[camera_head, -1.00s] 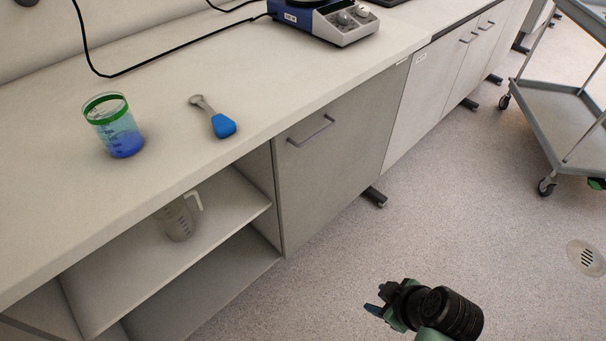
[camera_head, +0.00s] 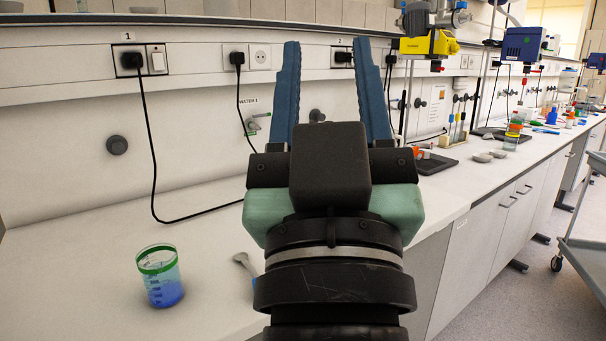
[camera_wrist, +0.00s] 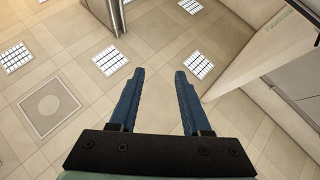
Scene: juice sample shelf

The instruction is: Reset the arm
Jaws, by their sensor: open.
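My gripper (camera_head: 335,95) is raised in the middle of the head view, close to the camera, with its two blue fingers pointing up. The fingers are spread apart with nothing between them. In the wrist view the open gripper (camera_wrist: 155,100) shows against the ceiling with its light panels. My gripper is above and to the right of a beaker on the bench, clear of it.
The beaker (camera_head: 161,277) with a green rim and blue content stands on the white bench (camera_head: 90,270). A spoon-like tool (camera_head: 245,262) lies beside it, partly hidden by my wrist. Cables, wall sockets and a yellow device (camera_head: 429,45) are behind. A cart (camera_head: 590,245) stands right.

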